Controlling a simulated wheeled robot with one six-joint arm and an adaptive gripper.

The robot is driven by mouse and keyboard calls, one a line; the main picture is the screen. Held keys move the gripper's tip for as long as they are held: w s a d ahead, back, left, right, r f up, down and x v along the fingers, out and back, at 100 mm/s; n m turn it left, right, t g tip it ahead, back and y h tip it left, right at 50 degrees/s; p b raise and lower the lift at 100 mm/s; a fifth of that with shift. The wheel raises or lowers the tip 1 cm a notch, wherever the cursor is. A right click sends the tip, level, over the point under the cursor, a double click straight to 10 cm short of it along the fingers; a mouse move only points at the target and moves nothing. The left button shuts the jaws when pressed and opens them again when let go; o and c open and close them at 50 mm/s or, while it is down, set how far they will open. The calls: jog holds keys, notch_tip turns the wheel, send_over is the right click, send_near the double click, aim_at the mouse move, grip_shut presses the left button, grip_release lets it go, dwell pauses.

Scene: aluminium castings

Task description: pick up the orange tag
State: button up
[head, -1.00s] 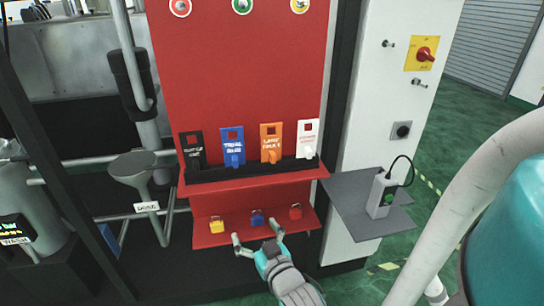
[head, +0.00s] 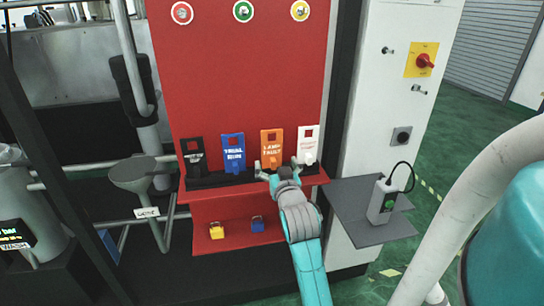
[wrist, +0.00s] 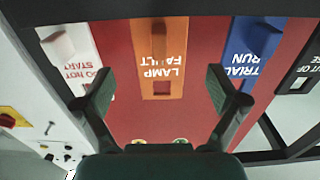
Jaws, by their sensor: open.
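The orange tag (head: 271,143), lettered "LAMP FAULT", stands upright in the black rack on the red board, between the blue and white tags. In the wrist view the orange tag (wrist: 160,62) appears upside down, between my two fingers and beyond them. My gripper (head: 276,168) is in front of the lower part of the orange tag, fingers apart and empty. In the wrist view my gripper (wrist: 160,85) has one finger on either side of the tag, with gaps to it. The tag's lower part is partly hidden by my gripper in the head view.
The blue tag (head: 233,149) is left of the orange one, the white tag (head: 307,143) right, the black tag (head: 194,155) far left. A yellow padlock (head: 216,230) and a blue padlock (head: 257,224) sit on the lower red shelf. A grey side shelf (head: 350,205) holds a device.

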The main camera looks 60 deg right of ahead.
aim_at(272, 156)
jog(key=shift+f+x, duration=0.15)
jog(key=shift+x, duration=1.25)
jog(key=shift+f+x, duration=0.15)
jog(key=shift+x, duration=1.2)
jog(key=c, duration=1.3)
